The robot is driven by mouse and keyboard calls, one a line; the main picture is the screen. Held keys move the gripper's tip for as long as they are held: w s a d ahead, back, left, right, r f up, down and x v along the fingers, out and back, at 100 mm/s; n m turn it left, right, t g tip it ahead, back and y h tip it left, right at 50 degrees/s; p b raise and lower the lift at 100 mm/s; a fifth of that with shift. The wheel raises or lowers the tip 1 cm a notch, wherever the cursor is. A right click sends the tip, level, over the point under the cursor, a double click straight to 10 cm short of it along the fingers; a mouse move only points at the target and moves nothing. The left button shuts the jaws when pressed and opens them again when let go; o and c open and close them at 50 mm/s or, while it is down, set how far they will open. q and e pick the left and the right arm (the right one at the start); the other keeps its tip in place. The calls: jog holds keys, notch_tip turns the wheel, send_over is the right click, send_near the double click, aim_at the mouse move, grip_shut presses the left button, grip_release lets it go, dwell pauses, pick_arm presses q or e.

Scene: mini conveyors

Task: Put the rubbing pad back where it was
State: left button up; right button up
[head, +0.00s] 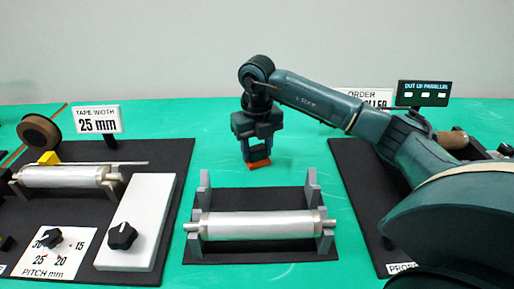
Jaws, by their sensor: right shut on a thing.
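The rubbing pad (259,163) looks like a small orange-red block. My right gripper (257,152) is shut on it and points downward. The pad is just above or touching the green table behind the middle black base; I cannot tell which. My right arm comes in from the right side and reaches over the right-hand station. My left gripper is not in view.
A silver roller (260,225) lies in grey brackets on the middle black base (264,256). At left are another roller (60,176), a brown tape roll (39,132), a white knob box (151,203) and a pitch dial (50,238). Green table (215,130) is clear around the pad.

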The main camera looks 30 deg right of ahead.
aim_at(257, 147)
jog(key=o, duration=1)
jog(key=shift+f, duration=0.1)
jog(key=shift+c, duration=0.2)
notch_tip(257, 147, up, 12)
jog(key=p, duration=0.1)
jog(key=shift+r, duration=0.2)
